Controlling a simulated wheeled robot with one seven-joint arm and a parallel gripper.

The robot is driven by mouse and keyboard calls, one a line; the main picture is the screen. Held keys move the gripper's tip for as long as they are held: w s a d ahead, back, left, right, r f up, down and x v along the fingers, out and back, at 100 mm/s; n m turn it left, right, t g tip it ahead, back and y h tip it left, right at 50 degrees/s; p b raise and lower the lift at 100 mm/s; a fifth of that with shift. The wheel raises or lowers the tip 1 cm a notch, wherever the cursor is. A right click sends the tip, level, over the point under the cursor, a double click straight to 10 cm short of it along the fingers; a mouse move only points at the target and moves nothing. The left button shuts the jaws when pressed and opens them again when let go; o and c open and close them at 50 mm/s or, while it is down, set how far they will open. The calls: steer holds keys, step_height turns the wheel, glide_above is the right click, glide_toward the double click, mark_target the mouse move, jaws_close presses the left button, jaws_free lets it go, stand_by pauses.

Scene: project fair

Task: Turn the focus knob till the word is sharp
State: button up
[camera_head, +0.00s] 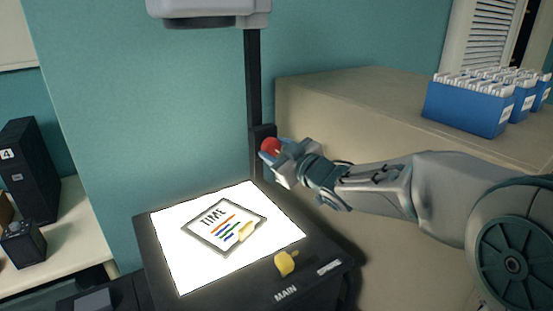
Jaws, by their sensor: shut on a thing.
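A red focus knob (270,146) sits on the dark upright post (253,75) of an overhead projector. My gripper (269,152) comes in from the right and is shut on the knob, which it partly covers. The projector's lit stage (175,230) bears a framed transparency (212,243) with the word TIME and coloured lines, lying tilted. The projector head (205,8) is at the top, cut off by the picture edge. No projected word is in view, so its sharpness cannot be told.
A yellow piece (285,263) is on the projector's front edge near the label MAIN. Blue file boxes (468,108) stand on the beige surface (345,95) behind my arm. A black binder marked 4 (30,175) and a small dark box (22,244) stand at left.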

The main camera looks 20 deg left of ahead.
steer(key=o, duration=1)
steer(key=shift+c, duration=0.2)
steer(key=v, duration=1.3)
steer(key=shift+s+d+b, duration=0.3)
steer(key=shift+b, duration=0.15)
